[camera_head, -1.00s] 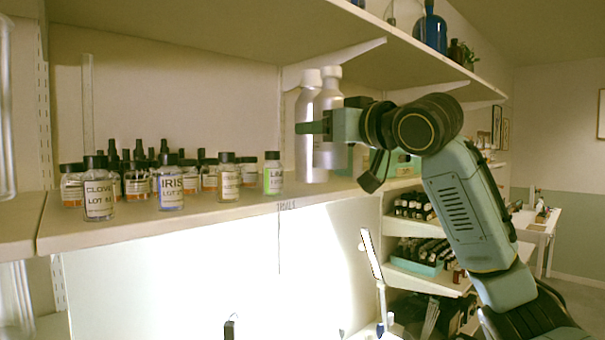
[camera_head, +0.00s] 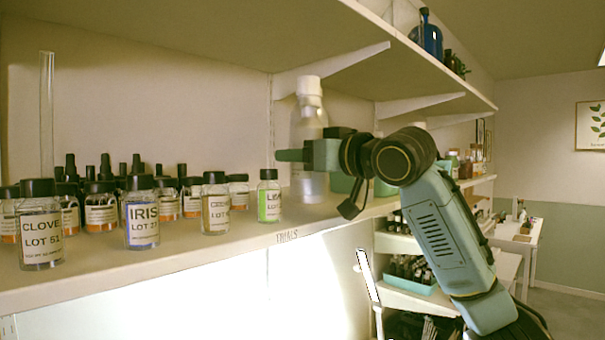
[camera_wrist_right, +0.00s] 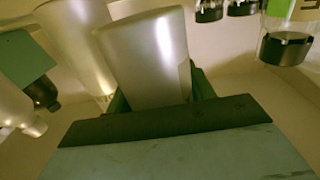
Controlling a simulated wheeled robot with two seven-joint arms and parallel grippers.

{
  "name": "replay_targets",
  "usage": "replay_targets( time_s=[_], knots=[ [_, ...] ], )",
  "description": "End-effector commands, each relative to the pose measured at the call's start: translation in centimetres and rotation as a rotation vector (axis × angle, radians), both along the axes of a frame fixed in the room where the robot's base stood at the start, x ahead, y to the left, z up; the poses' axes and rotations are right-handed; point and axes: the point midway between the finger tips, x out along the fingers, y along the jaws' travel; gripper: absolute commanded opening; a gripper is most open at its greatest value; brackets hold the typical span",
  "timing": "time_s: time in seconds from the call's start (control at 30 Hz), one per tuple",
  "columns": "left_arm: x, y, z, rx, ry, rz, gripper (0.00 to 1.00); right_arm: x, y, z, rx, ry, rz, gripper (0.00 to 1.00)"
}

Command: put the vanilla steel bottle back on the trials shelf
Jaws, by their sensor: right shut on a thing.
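A silver steel bottle with a white cap (camera_head: 308,110) is upright at the right end of the row on the shelf marked TRIALS (camera_head: 150,268). My right gripper (camera_head: 296,156) is shut around its body. I cannot tell whether its base touches the shelf. In the right wrist view the held bottle (camera_wrist_right: 150,60) is between the fingers (camera_wrist_right: 155,105), and a second pale metal bottle (camera_wrist_right: 80,40) is close beside it. No scent name is readable on the held bottle. My left gripper is not in view.
A lime bottle (camera_head: 269,196) stands just left of the held bottle. Bottles marked IRIS (camera_head: 141,214) and CLOVE (camera_head: 40,228) stand along the front edge, with dark-capped bottles (camera_head: 100,208) behind. An upper shelf (camera_head: 200,35) hangs overhead.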

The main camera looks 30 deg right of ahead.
Motion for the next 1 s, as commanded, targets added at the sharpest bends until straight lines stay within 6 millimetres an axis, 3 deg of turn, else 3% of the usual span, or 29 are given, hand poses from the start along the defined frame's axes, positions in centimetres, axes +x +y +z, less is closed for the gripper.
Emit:
replay_targets(
  time_s=[0.2, 0.67, 0.7, 0.83, 1.0],
  knots=[
    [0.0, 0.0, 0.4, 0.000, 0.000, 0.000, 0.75, 0.0, 0.0, -2.6, 0.001, 0.000, 0.000, 0.24],
    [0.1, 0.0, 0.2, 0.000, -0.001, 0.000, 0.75, 0.0, 0.0, -3.4, 0.001, -0.001, 0.000, 0.24],
    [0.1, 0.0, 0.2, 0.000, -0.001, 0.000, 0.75, 0.0, 0.0, -3.4, 0.001, 0.001, 0.000, 0.58],
    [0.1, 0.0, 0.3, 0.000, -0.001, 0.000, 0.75, 0.0, 0.0, -3.3, 0.001, 0.001, 0.000, 0.75],
    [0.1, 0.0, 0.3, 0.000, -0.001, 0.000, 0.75, 0.0, 0.0, -3.3, 0.001, 0.001, 0.000, 0.75]
  ],
)
